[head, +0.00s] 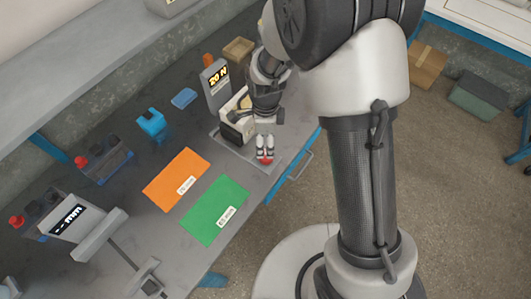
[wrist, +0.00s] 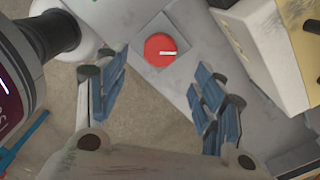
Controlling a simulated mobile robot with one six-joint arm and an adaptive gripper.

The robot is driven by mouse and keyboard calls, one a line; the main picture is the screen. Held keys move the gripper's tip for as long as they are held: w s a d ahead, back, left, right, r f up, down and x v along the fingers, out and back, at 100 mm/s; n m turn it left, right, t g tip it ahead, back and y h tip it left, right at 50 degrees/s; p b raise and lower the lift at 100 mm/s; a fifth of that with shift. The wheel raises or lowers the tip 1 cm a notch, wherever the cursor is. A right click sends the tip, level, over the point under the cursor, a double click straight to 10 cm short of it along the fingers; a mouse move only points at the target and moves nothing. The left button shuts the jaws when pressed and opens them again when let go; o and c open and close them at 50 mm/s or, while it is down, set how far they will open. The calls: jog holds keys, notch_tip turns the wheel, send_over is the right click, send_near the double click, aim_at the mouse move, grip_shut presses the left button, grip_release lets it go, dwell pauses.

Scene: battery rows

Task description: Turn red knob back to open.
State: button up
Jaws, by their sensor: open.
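The red knob (wrist: 160,50) is round with a white pointer line. It sits on a grey plate (wrist: 120,15) in the wrist view, with its line pointing right. In the head view the red knob (head: 264,160) shows just below my gripper (head: 265,147), partly covered by the fingertips. In the wrist view my gripper (wrist: 160,95) is open, with blue-padded fingers spread left and right. The knob lies beyond the fingers, between their lines, and nothing is held. I cannot tell whether the fingers touch the knob.
A beige device (head: 238,120) and a display reading "20 N" (head: 216,82) stand close to the gripper. An orange mat (head: 172,178) and a green mat (head: 212,218) lie on the bench.

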notch_tip(320, 180, down, 8)
jog(key=shift+f+b, duration=0.1)
jog(key=shift+b, duration=0.9)
jog(key=c, duration=1)
jog(key=shift+c, duration=0.2)
jog(key=shift+n, duration=0.3)
